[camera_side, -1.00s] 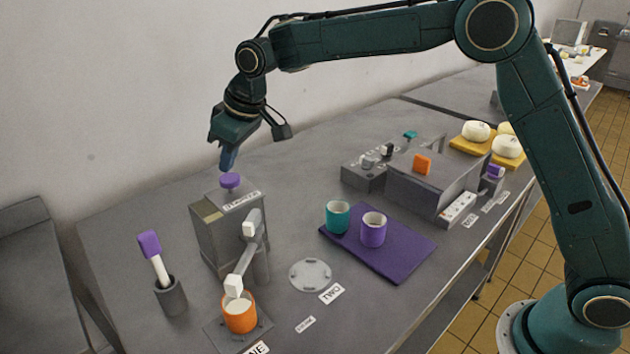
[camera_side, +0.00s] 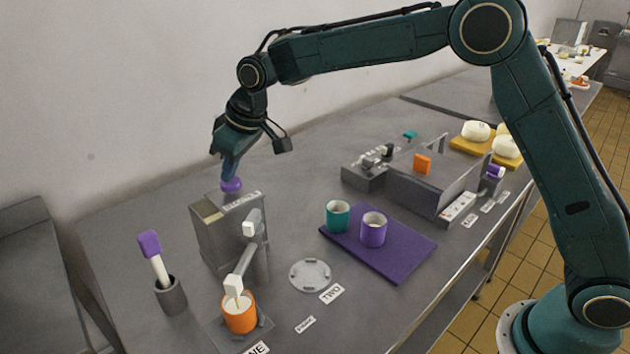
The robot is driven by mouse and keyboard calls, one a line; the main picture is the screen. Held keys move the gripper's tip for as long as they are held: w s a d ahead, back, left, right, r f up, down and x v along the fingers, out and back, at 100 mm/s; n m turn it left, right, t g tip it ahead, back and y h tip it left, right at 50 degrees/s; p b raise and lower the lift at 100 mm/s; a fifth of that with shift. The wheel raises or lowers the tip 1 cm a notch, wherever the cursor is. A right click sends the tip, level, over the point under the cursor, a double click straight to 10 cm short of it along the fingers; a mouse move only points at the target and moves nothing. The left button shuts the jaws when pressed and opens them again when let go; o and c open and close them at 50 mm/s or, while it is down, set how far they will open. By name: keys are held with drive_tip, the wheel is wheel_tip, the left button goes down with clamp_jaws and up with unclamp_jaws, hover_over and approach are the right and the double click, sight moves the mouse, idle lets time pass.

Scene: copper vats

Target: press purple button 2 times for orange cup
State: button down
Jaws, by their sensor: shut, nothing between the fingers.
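The purple button (camera_side: 232,187) sits on top of the grey dispenser box (camera_side: 222,232). My gripper (camera_side: 229,175) is shut and empty, pointing down, with its fingertips on the button, which sits low. The orange cup (camera_side: 240,317) stands upright below the white spout tip (camera_side: 233,285) of the dispenser's arm. White contents show inside the cup, and a thin pale stream seems to run from the spout into it.
A purple mat (camera_side: 400,258) holds a teal cup (camera_side: 338,217) and a purple cup (camera_side: 373,230). A purple-headed tool stands in a grey holder (camera_side: 171,297) at left. A round plate (camera_side: 310,274) lies bare by the TWO label. Grey boxes stand behind.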

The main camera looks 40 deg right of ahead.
drive_tip(key=shift+f, duration=0.45)
drive_tip(key=shift+r, duration=1.55)
wheel_tip(320, 180, up, 6)
idle(0.9)
